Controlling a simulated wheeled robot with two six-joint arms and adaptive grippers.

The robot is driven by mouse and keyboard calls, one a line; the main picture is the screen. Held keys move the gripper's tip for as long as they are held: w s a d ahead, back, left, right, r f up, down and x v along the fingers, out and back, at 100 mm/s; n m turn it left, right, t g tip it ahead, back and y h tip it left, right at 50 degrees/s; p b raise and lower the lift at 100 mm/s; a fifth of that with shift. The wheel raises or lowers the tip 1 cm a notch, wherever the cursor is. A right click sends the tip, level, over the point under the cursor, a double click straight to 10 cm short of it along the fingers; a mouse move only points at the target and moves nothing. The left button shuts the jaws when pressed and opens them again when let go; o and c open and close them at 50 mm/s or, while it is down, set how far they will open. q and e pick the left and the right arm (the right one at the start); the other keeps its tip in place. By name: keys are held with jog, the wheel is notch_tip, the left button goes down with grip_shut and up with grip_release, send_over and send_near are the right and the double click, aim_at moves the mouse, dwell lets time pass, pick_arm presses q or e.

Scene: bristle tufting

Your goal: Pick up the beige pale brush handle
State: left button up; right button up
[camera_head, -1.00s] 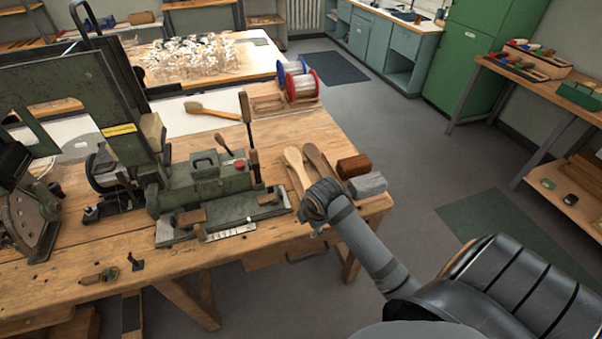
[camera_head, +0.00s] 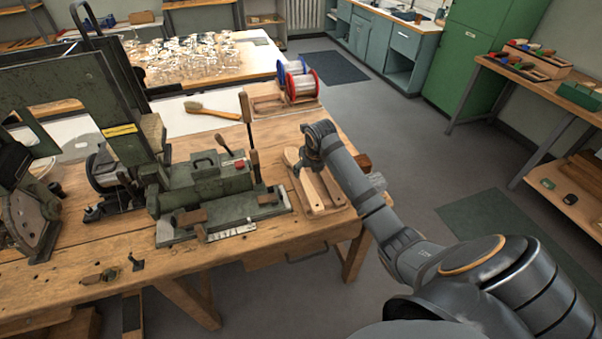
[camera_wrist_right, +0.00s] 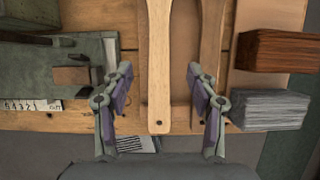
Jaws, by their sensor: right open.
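The beige pale brush handle (camera_wrist_right: 157,60) lies lengthwise between the fingers of my right gripper (camera_wrist_right: 159,72) in the wrist view, with a small hole near its lower end. The fingers are open, with a gap on each side of it. In the head view, the right gripper (camera_head: 306,165) is over the handle's upper part, and the handle (camera_head: 306,190) partly shows below it. A darker brown handle (camera_wrist_right: 211,50) lies just right of the beige one; the right finger partly overlaps it in the wrist view. My left gripper is not in view.
A reddish-brown block (camera_wrist_right: 278,50) and a grey block (camera_wrist_right: 270,110) sit at the right. A green machine fixture (camera_head: 210,185) stands left of the handles. Wire spools (camera_head: 300,82) and a brush (camera_head: 212,111) are farther back on the bench (camera_head: 110,245).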

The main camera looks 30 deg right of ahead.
aim_at(305, 180)
jog(key=shift+s+p+x, duration=0.15)
jog(key=shift+p+x, duration=0.1)
jog(key=shift+x, duration=1.3)
jog(key=shift+s+p+x, duration=0.1)
jog(key=shift+p+x, duration=0.1)
jog(key=shift+x, duration=1.35)
jog(key=shift+a+f, duration=0.1)
jog(key=shift+a, duration=0.05)
jog(key=shift+c, duration=0.5)
grip_shut()
